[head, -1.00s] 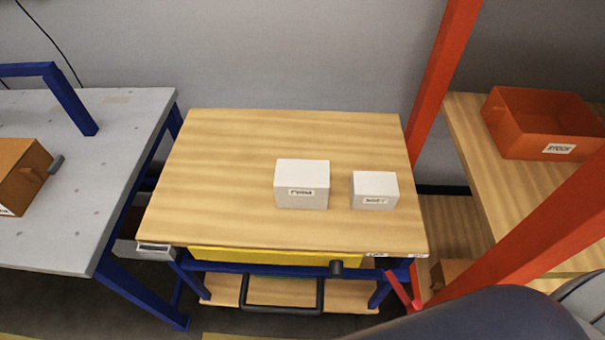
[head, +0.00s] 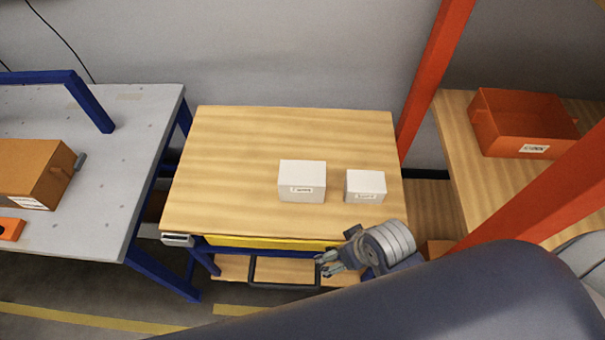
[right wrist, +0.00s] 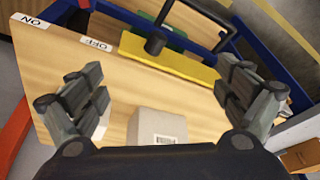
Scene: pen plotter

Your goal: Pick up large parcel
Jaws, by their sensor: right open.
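The large parcel (head: 302,182) is a white box with a label, standing upright on the wooden table top (head: 230,140). A smaller white parcel (head: 366,187) stands just to its right. My right gripper (head: 327,264) is open and empty at the table's front edge, nearer than both parcels and apart from them. In the right wrist view, a labelled box (right wrist: 157,125), which looks like the large parcel, sits between the open fingers, partly hidden by the gripper body. My left gripper is not in view.
A yellow strip (head: 270,243) and a black handle (head: 285,285) are at the table's front. An orange upright (head: 432,80) and an orange bin (head: 525,125) are on the right. A grey bench (head: 120,150) with a brown box (head: 35,172) is on the left. The table's back and left are clear.

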